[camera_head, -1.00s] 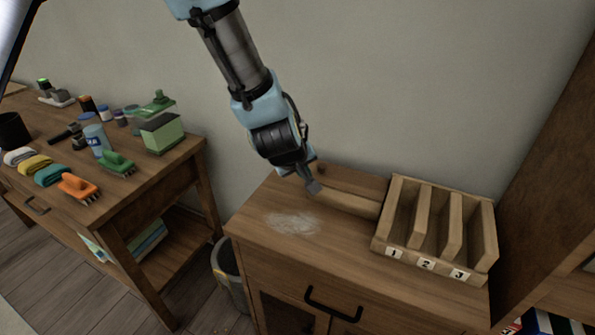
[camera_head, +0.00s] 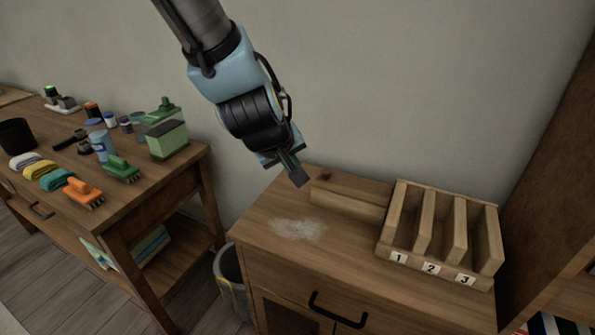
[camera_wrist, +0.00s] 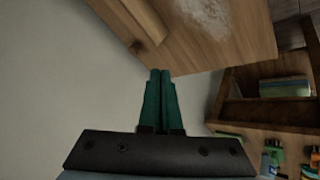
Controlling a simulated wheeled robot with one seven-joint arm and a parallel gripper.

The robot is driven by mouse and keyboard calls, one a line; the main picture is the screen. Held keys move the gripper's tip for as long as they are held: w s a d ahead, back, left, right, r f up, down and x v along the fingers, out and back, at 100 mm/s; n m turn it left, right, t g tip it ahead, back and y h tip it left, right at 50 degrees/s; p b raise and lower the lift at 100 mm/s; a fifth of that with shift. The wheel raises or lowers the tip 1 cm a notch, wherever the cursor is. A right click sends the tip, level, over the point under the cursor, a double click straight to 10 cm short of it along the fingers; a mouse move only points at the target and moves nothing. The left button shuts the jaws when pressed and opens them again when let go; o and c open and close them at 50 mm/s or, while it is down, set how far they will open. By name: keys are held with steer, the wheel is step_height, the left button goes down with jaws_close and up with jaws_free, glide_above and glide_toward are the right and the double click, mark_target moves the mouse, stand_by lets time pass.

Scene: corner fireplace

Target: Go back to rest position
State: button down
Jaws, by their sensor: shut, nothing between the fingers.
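My gripper (camera_head: 299,179) is shut and empty. In the head view it hangs above the back left part of the wooden cabinet top, near the wall. In the wrist view the two dark green fingers (camera_wrist: 160,90) are pressed together with nothing between them. The cabinet (camera_head: 265,218) carries a pale dusty patch (camera_head: 298,230), which also shows at the top of the wrist view (camera_wrist: 207,15). A wooden block or bar (camera_head: 348,202) lies along the back of the cabinet top.
A wooden rack (camera_head: 432,262) with three slots numbered 1, 2, 3 stands right of the bar. The workbench (camera_head: 150,190) at left holds brushes, folded cloths and bottles. A bin (camera_head: 232,283) stands between the furniture. A tall wooden piece (camera_head: 550,170) bounds the right.

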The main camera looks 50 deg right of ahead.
steer(key=shift+a+r, duration=0.2)
steer(key=shift+r, duration=0.1)
